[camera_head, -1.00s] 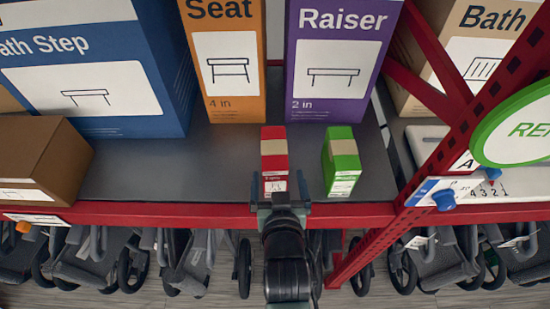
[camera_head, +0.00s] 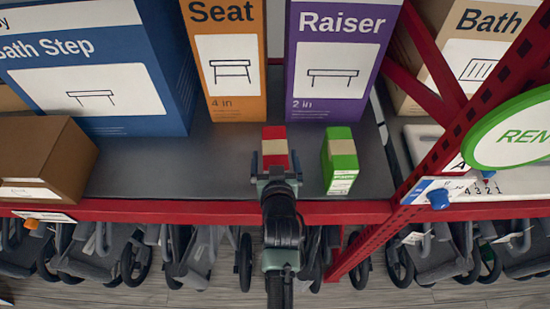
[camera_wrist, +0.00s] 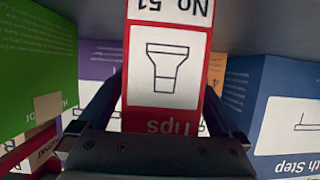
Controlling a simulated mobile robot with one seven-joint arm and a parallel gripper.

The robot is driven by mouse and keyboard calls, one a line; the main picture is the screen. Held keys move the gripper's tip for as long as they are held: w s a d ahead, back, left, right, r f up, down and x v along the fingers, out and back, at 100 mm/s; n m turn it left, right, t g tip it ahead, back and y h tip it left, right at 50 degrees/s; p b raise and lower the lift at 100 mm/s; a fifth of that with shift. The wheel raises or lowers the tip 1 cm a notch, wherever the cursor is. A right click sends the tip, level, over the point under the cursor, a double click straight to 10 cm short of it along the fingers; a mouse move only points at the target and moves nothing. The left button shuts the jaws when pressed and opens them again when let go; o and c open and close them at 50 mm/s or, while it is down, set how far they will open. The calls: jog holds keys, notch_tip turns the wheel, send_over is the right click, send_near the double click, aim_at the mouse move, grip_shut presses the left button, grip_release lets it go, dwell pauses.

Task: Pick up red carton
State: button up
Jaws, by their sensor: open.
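The red carton (camera_head: 274,143) has a cream band across its top and stands on the grey shelf, near its front edge. In the wrist view the red carton (camera_wrist: 168,62) appears upside down, with a white label, a drawing and "No. 51". My gripper (camera_head: 274,172) is at the near side of the carton. In the wrist view my gripper (camera_wrist: 165,115) is open, with one finger on each side of the carton. I cannot tell whether either finger touches it. The lower front of the carton is hidden behind my gripper in the head view.
A green carton (camera_head: 341,160) stands close to the right. A brown box (camera_head: 45,160) and a large blue box (camera_head: 100,70) are at left. Orange (camera_head: 228,60) and purple (camera_head: 338,65) boxes stand behind. A red post (camera_head: 440,150) rises at right.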

grip_shut()
dwell(0.5)
